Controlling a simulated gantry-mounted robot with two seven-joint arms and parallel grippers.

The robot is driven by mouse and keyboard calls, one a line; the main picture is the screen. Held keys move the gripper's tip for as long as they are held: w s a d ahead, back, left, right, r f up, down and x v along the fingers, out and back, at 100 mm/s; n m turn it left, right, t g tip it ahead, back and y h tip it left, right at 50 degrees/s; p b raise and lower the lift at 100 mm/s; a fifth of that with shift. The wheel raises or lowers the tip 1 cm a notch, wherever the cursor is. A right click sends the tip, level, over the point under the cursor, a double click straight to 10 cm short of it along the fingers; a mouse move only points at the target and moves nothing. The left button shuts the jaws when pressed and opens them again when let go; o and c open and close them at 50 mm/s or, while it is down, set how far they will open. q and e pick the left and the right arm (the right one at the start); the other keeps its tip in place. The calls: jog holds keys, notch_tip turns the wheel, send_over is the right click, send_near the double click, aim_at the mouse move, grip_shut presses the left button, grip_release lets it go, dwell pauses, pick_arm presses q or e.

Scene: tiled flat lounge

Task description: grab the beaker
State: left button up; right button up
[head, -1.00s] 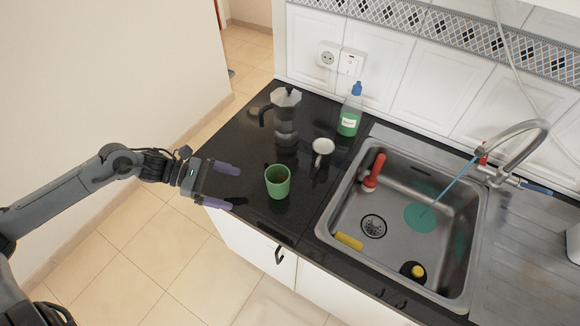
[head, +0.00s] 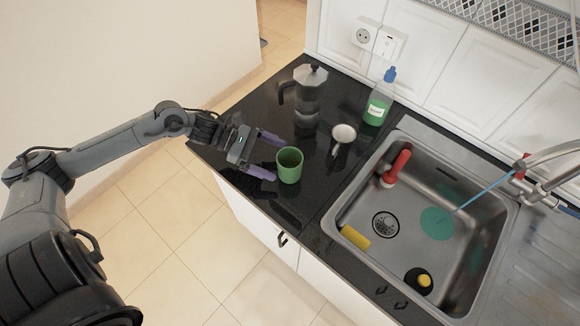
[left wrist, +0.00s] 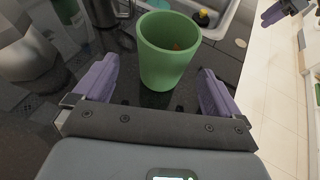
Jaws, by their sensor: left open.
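The beaker, a green cup (head: 290,168), stands upright on the black counter in the head view. It also shows in the left wrist view (left wrist: 165,58), where its mouth is open and something small and orange shows inside. My left gripper (head: 277,160) is open, with its purple fingers pointing at the cup from the left. In the left wrist view the cup stands between and slightly beyond the two fingertips, with gaps at both sides. Part of my right gripper (left wrist: 275,13), with purple fingers, shows at the top right of the left wrist view; its opening is unclear.
A white mug (head: 342,138) stands close behind the cup to the right. A moka pot (head: 307,98) and a green soap bottle (head: 377,103) stand further back. A steel sink (head: 413,190) with a red-handled tool, sponge and other items lies right. The counter's front edge is near.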

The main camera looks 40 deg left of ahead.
aim_at(288, 166)
pick_arm(q)
jog(key=shift+s+b+x, duration=0.2)
jog(key=shift+b+x, duration=0.15)
jog(key=shift+x, duration=2.35)
jog(key=c, duration=1)
